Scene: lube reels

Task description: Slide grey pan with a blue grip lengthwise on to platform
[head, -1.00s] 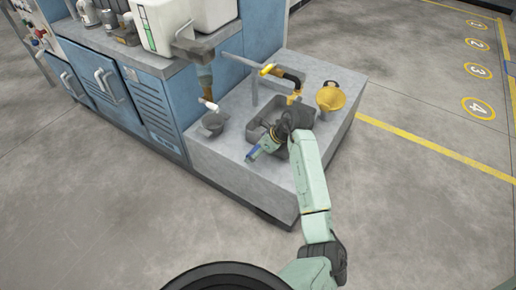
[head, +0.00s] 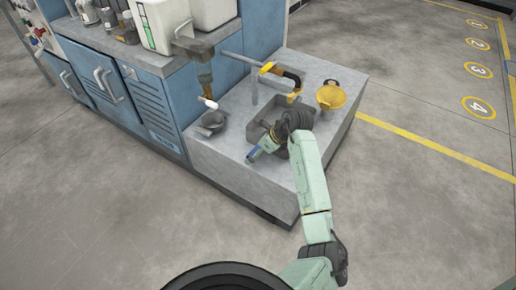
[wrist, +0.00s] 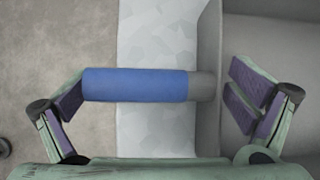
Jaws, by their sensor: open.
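The grey pan (head: 263,122) rests on the top of the pale grey platform block (head: 225,165). My arm covers its right part. Its blue grip (head: 254,153) points toward the block's front edge. In the wrist view, the blue grip (wrist: 135,85) lies horizontally, with a short grey neck (wrist: 202,86) joining it to the pan's grey side (wrist: 270,40) at right. My gripper (wrist: 158,105) is open and empty. Its fingers are spread toward the two ends of the grip, not across it. Contact with the grip cannot be told.
A pipe with a yellow handle (head: 267,68) stands behind the grey pan. A blue cabinet (head: 150,100) borders the block at left. Open floor lies in front.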

